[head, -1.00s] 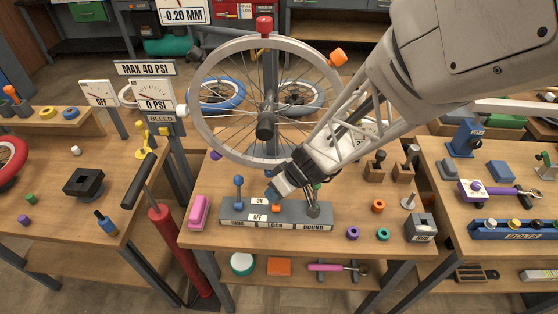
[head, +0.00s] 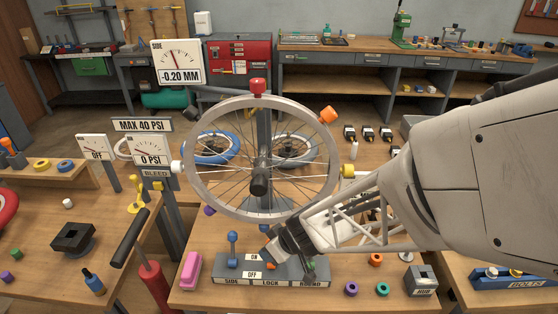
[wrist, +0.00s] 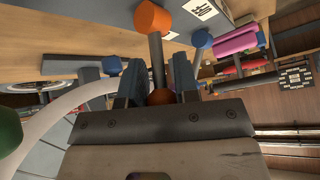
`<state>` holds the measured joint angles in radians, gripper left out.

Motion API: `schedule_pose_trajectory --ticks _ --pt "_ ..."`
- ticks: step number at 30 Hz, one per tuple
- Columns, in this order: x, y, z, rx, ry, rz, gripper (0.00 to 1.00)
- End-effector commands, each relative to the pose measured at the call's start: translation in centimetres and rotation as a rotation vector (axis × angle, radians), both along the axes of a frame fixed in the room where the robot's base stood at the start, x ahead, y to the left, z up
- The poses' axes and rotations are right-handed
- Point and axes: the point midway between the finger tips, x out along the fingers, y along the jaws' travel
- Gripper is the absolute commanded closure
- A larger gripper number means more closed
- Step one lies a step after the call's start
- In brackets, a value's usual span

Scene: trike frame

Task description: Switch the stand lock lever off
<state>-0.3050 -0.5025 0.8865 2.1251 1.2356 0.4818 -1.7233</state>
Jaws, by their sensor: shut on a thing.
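The grey stand control box (head: 222,268) stands on the middle bench, labelled SIDE, LOCK and ROUND, with ON and OFF plates beside the lock lever. My gripper (head: 268,256) is at the lock lever. In the wrist view its two blue fingers (wrist: 158,62) are closed around the lever's orange ball end (wrist: 160,98). The lever's dark shaft runs out between them to an orange base (wrist: 152,17). The base also shows in the head view (head: 272,267), close to the ON plate (head: 255,257). My gripper hides most of the lever there, so its exact angle is unclear.
The blue side lever (head: 232,240) stands left of my gripper, and the green round-lever knob (wrist: 9,130) is close by. The spoked wheel (head: 190,165) is just behind. A pink block (head: 190,270) lies left of the box.

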Motion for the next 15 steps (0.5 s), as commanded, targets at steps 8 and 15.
schedule_pose_trajectory --ticks 8,15 --pt "-0.26 -0.03 0.06 0.000 -0.052 -0.001 1.00" --pt "-0.52 -0.03 0.04 0.000 -0.092 -0.001 1.00"
